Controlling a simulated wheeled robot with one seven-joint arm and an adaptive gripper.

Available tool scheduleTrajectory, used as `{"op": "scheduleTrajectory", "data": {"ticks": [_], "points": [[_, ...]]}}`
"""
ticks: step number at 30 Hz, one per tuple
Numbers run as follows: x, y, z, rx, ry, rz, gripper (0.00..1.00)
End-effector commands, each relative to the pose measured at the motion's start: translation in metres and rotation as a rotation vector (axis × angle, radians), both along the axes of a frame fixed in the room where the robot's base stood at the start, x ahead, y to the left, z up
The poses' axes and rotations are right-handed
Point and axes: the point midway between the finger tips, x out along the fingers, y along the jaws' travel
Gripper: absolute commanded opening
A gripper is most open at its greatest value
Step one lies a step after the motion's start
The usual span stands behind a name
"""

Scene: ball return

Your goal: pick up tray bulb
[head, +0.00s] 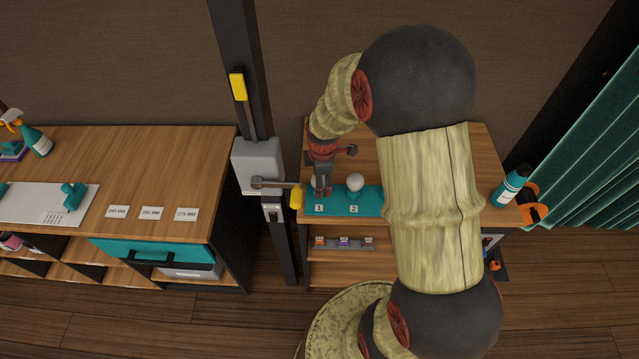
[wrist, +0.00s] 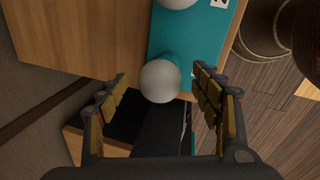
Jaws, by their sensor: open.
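The teal tray mat (head: 335,207) lies on the wooden cabinet top, with spots labelled 1 and 2. A round white bulb (head: 354,182) stands at spot 2. My gripper (head: 322,188) points down over spot 1 and hides what is there in the head view. In the wrist view a white bulb (wrist: 160,82) sits at the end of the teal mat (wrist: 190,45), between my two open fingers and apart from both. A second white bulb (wrist: 177,3) is cut off at the top edge.
A dark post with a grey box (head: 258,165) and a yellow-tipped lever (head: 296,198) stands just left of my gripper. A teal bottle (head: 511,186) is at the cabinet's right end. A wooden bench (head: 150,175) with labels stands left.

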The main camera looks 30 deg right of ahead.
Motion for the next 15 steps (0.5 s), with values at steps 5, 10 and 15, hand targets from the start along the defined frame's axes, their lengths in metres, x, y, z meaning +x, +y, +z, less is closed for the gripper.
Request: {"op": "scheduleTrajectory", "data": {"ticks": [5,10,15], "points": [[0.0025,-0.001,-0.0137,0.0,0.0,0.0,0.65],[0.0025,-0.0009,-0.0129,0.0,0.0,0.0,0.64],[0.0023,-0.0009,-0.0129,0.0,0.0,0.0,0.55]]}}
